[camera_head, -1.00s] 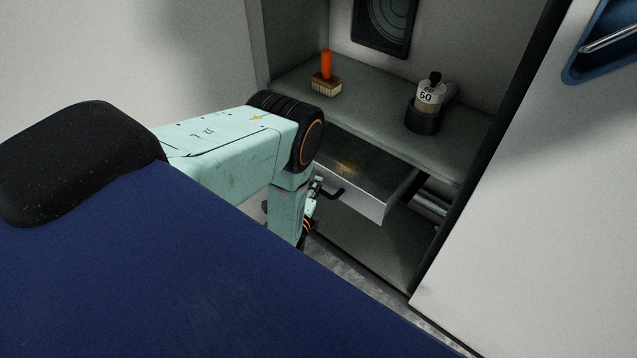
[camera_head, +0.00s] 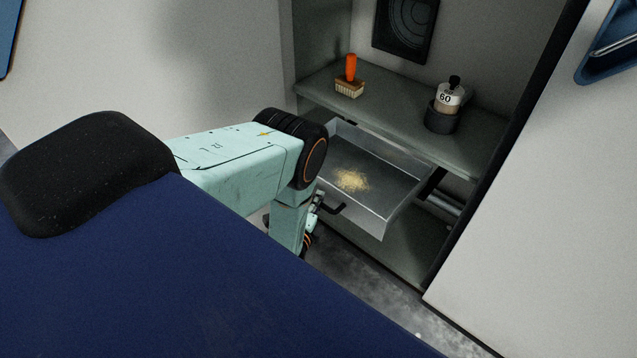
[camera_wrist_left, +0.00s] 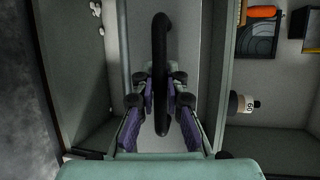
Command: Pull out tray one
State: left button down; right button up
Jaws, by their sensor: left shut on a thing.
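The metal tray (camera_head: 362,220) is slid partly out of the cabinet under the shelf. A small heap of pale yellow fluff (camera_head: 351,180) lies on its floor. Its black bar handle (camera_head: 334,209) is on the front wall. My left gripper (camera_wrist_left: 161,88) is shut on the handle (camera_wrist_left: 160,40), with purple finger pads on both sides of the bar in the left wrist view. In the head view my left arm hides most of this gripper and the tray's near left corner. My right gripper is in neither view.
Above the tray, the cabinet shelf (camera_head: 400,111) carries an orange-handled brush (camera_head: 350,80) and a jar marked 60 (camera_head: 448,98) in a dark holder. A white panel (camera_head: 540,210) stands at the right. Grey floor (camera_head: 370,290) lies free below the tray.

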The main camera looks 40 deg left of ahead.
pick_arm(q)
jog(key=shift+s+a, duration=0.1)
jog(key=shift+s, duration=0.25)
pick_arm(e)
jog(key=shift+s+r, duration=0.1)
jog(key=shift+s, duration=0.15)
pick_arm(q)
jog(key=c, duration=1.4)
grip_release()
jog(key=shift+o, duration=0.2)
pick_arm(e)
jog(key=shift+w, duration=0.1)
pick_arm(q)
jog(key=v, duration=1.2)
